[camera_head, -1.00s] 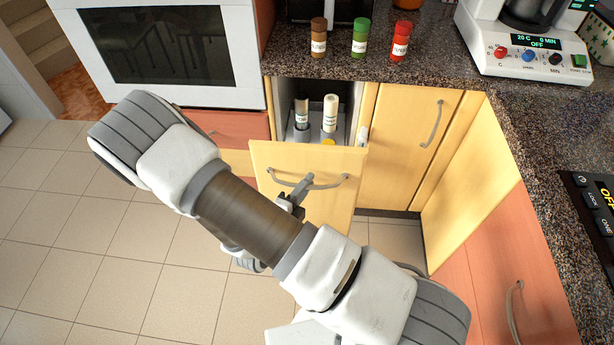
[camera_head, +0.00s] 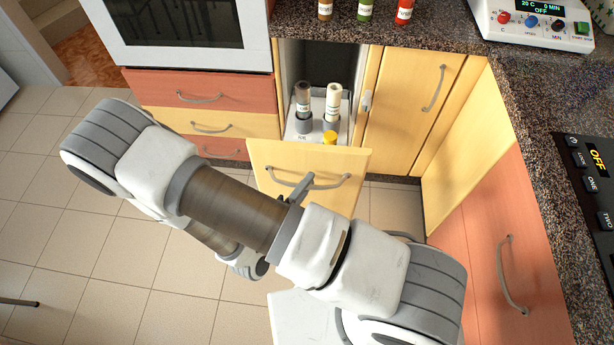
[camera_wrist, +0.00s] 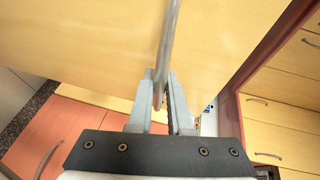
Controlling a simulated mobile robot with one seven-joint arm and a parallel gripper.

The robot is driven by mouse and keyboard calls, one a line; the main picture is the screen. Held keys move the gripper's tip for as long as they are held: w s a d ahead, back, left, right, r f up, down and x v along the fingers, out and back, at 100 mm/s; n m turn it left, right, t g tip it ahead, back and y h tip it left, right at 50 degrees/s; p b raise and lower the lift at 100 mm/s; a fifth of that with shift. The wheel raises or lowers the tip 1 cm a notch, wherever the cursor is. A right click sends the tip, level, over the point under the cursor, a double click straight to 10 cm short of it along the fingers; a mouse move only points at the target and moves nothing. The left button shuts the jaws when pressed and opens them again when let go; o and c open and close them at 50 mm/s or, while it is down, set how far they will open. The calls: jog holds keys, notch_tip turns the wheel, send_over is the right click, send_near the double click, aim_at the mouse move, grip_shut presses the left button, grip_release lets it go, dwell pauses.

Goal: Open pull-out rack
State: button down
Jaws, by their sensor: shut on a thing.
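The pull-out rack (camera_head: 308,160) has a yellow front panel and stands out from its cabinet opening, partly open. Two tall bottles and a yellow-capped one show inside it behind the panel. A curved grey handle (camera_head: 335,182) is on the front panel.
Yellow cabinet doors (camera_head: 412,105) stand to the right, and red and yellow drawers (camera_head: 200,92) to the left under the white oven. A granite counter (camera_head: 440,40) with jars and a white appliance lies above. The tiled floor (camera_head: 120,255) in front is clear.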

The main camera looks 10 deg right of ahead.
jog(key=shift+s+a, duration=0.1)
jog(key=shift+s, duration=0.05)
jog(key=c, duration=0.8)
grip_release()
jog(key=shift+c, duration=0.2)
jog(key=p+v, duration=0.1)
jog(key=v, duration=1.6)
jog(key=shift+s, duration=0.2)
jog(key=shift+a, duration=0.15)
